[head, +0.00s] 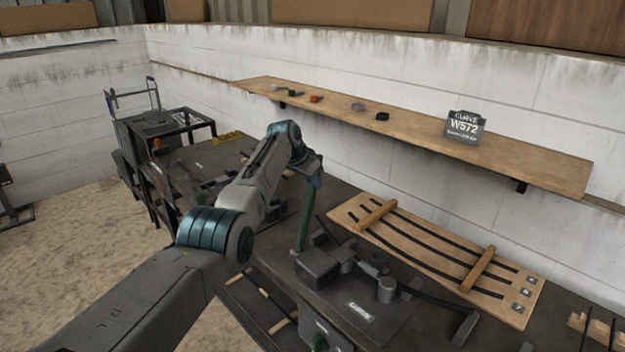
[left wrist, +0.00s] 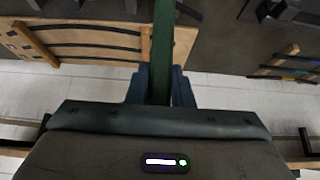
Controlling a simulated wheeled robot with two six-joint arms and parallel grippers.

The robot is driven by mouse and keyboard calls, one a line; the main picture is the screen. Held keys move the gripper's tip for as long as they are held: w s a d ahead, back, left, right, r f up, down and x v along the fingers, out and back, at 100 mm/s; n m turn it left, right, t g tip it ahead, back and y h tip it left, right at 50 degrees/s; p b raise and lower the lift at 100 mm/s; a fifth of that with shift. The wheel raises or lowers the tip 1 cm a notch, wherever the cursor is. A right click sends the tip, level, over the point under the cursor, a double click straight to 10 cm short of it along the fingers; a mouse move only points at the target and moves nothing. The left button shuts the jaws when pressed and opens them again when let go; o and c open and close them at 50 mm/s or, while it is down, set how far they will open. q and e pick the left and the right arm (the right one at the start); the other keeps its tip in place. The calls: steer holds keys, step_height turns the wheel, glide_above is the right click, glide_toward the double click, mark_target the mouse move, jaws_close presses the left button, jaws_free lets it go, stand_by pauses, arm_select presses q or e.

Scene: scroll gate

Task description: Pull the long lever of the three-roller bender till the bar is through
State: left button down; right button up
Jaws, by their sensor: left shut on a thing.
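The three-roller bender (head: 318,264) stands on the dark bench in the head view, with short round rollers (head: 386,290) at its right side. Its long green lever (head: 304,222) rises from the left part of the bender, nearly upright. The lever also shows in the left wrist view (left wrist: 163,45), running up between the fingers. My left gripper (head: 315,178) is shut on the lever near its top; its fingers show in the left wrist view (left wrist: 160,85). A dark bar (head: 437,300) sticks out to the right of the rollers. Its part among the rollers is hard to make out. My right gripper is not in view.
A wooden board (head: 420,237) with dark curved strips lies behind the bender. A wall shelf (head: 415,123) carries small blocks and a sign (head: 465,127) reading "CURVE W572". A black cart (head: 172,130) stands at the left. Open floor (head: 80,240) lies left of the bench.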

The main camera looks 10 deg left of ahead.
arm_select(q)
steer(key=c, duration=1.7)
jaws_free()
steer(key=o, duration=0.4)
steer(key=shift+d, duration=0.1)
steer(key=shift+w, duration=0.1)
steer(key=shift+s+a+r, duration=0.3)
steer(key=shift+r, duration=0.3)
steer(key=b+v, duration=0.3)
steer(key=v, duration=0.6)
steer(key=shift+r+b, duration=0.15)
steer(key=shift+b, duration=0.25)
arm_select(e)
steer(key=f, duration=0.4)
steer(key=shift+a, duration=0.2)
